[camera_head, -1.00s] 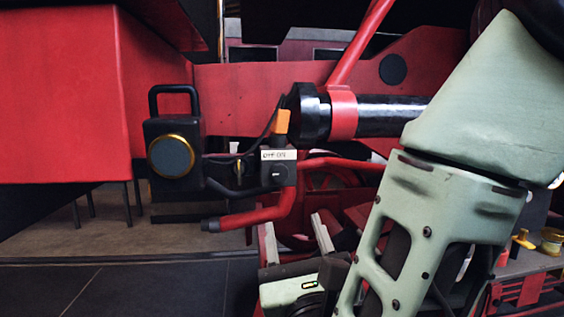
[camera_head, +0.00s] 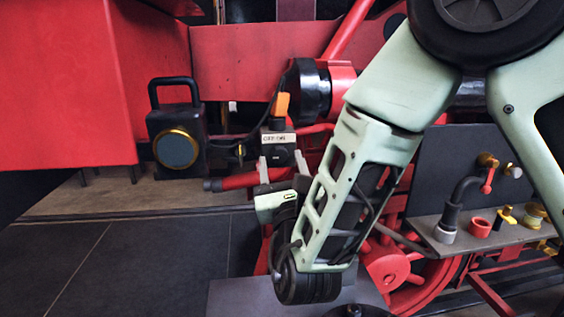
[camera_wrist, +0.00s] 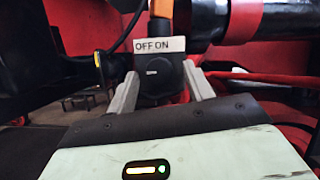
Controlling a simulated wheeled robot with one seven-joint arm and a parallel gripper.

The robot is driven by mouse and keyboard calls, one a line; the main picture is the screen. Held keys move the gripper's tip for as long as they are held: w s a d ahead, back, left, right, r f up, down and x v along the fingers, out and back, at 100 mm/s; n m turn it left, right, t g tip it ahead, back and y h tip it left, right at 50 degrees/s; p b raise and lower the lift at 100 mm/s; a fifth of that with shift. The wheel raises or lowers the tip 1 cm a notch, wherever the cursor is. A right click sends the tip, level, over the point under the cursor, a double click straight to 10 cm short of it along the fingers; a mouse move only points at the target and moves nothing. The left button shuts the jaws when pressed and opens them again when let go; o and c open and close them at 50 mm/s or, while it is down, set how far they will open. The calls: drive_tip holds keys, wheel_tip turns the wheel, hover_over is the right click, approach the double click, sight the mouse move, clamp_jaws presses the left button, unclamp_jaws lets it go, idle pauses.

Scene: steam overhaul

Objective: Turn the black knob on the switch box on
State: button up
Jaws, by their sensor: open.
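The switch box (camera_head: 278,137) is a small dark box with a white OFF ON label on its upper front and an orange cable fitting on top. It hangs just left of the black cylinder. In the wrist view its black knob (camera_wrist: 153,75) faces me below the label (camera_wrist: 153,46), with a pale mark on it pointing left. My gripper (camera_wrist: 158,76) is open, its two grey fingers on either side of the knob. I cannot tell whether they touch it. In the head view, my gripper (camera_head: 282,165) is in front of the box and hides its lower part.
A black lantern (camera_head: 177,145) with a gold ring stands to the left on a ledge. A red pipe (camera_head: 236,181) runs just below the box. A grey shelf (camera_head: 480,235) with taps and fittings is at the right. The floor at lower left is clear.

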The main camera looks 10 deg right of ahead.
drive_tip(key=c, duration=1)
